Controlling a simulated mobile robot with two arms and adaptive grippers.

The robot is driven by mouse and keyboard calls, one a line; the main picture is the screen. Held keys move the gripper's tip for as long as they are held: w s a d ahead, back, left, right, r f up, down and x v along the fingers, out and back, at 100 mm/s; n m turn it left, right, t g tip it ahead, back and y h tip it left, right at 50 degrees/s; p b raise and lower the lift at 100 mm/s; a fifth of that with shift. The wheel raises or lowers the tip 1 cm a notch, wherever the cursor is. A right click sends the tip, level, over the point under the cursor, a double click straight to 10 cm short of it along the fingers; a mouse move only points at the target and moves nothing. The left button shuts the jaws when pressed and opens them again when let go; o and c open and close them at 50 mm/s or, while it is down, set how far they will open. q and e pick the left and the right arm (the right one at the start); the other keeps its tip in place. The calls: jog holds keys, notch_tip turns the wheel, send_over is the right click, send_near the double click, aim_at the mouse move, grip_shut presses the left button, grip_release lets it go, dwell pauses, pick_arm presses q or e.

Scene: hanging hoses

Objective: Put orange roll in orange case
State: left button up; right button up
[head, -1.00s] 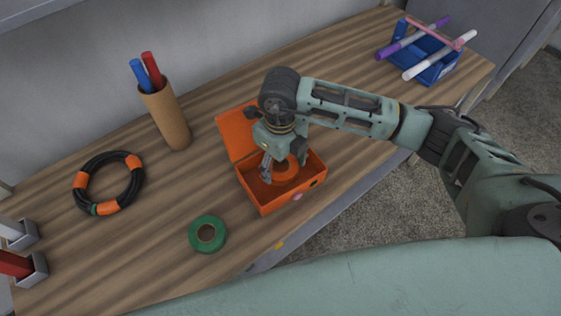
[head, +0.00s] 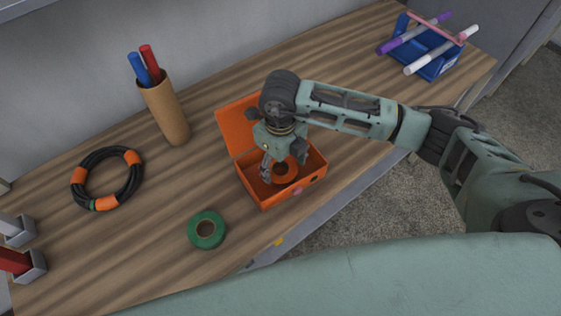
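The orange case (head: 264,192) stands on the wooden table with its lid (head: 238,127) raised at the back left. The orange roll (head: 288,173) is inside the open case, partly hidden by my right gripper. My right gripper (head: 280,169) points down into the case from above. Its visible finger stands at the left of the roll with a small gap, so it looks open around the roll. The other finger is mostly hidden. My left gripper is not in view.
A green tape roll (head: 207,243) lies left of the case near the front edge. A black and orange hose coil (head: 75,177) lies at the left. A brown pen cup (head: 168,112) stands behind. A blue pen tray (head: 440,66) sits at the far right.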

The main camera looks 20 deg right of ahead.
aim_at(280, 168)
jog(key=o, duration=0.3)
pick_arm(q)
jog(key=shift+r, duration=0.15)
pick_arm(e)
jog(key=shift+r, duration=0.15)
jog(key=shift+r+p, duration=0.25)
jog(key=shift+p, duration=0.15)
jog(key=shift+r+p, duration=0.45)
pick_arm(q)
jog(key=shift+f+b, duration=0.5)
jog(key=shift+b, duration=0.7)
pick_arm(e)
notch_tip(280, 168, up, 12)
jog(key=shift+f, duration=0.2)
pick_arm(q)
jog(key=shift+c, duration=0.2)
